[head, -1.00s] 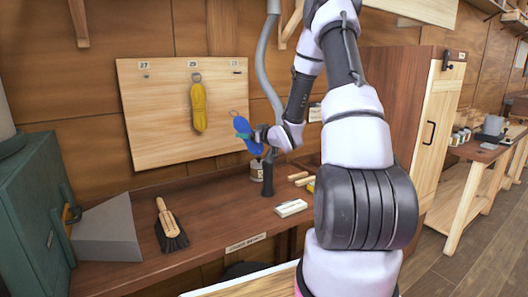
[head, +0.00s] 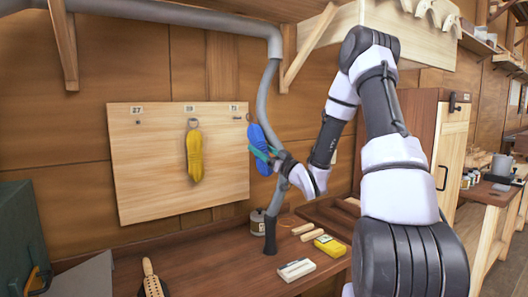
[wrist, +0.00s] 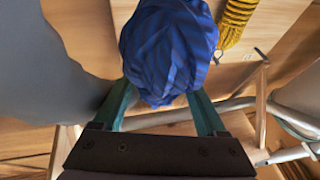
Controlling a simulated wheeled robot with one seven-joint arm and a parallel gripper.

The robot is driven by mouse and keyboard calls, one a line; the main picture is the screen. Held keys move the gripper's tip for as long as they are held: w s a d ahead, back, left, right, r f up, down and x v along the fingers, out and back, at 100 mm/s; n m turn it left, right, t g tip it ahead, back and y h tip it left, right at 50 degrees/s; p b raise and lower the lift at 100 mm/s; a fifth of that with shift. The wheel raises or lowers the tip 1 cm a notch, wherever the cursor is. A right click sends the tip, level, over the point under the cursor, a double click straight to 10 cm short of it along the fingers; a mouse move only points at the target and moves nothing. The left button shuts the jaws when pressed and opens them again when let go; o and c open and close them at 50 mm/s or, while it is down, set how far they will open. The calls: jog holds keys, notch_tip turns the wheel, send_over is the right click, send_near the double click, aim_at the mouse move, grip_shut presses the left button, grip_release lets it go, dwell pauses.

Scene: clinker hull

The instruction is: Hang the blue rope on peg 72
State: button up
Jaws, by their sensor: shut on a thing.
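My gripper (head: 268,156) has teal fingers shut on the blue rope (head: 262,148), a bundled coil held upright in front of the board's right edge. In the wrist view the blue rope (wrist: 168,50) fills the space between the fingers. The pegboard (head: 150,190) carries small number plates: the left one reads 27, the middle one is hard to read. The right plate (head: 234,107) is too small to read surely; a peg shows just below it, left of the rope's top. I cannot tell whether the rope touches the board or that peg.
A yellow rope (head: 194,155) hangs on the middle peg, left of the blue one. A grey pipe (head: 264,100) runs down close to the board's right edge and my gripper. The bench below holds a brush (head: 152,280), a white block (head: 296,269) and a yellow box (head: 330,246).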

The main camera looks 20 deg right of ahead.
jog(key=w+a+f, duration=0.1)
jog(key=w+a, duration=0.1)
jog(key=w, duration=0.5)
jog(key=shift+w+a, duration=0.3)
jog(key=shift+w, duration=0.1)
dwell(0.4)
jog(key=shift+f, duration=0.15)
dwell(0.5)
jog(key=o, duration=1.5)
